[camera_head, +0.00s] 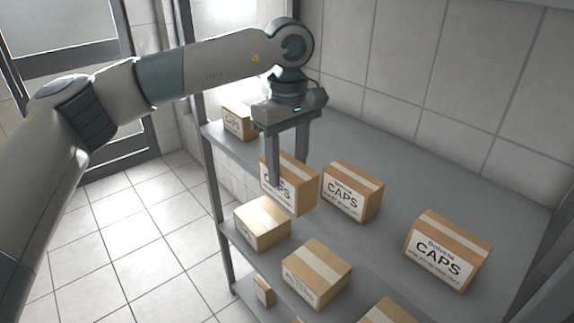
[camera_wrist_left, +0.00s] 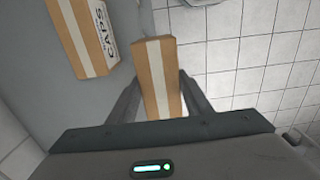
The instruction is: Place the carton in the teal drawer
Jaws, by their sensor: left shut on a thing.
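A brown carton (camera_head: 301,190) with a white label reading CAPS and a pale tape strip is between the fingers of my left gripper (camera_head: 288,172). The gripper points down and is shut on this carton, at the front edge of the upper shelf. In the left wrist view the carton (camera_wrist_left: 160,78) sits between the two fingers (camera_wrist_left: 160,98). I cannot tell whether its underside touches the shelf. No teal drawer shows in either view. My right gripper is not in view.
The grey upper shelf (camera_head: 400,155) holds other CAPS cartons: one close to the right (camera_head: 352,192), one farther right (camera_head: 447,250), one behind at left (camera_head: 238,122). More cartons (camera_head: 316,273) stand on the lower shelf. A rack post (camera_head: 210,180) is at left; tiled floor (camera_head: 130,235) is open.

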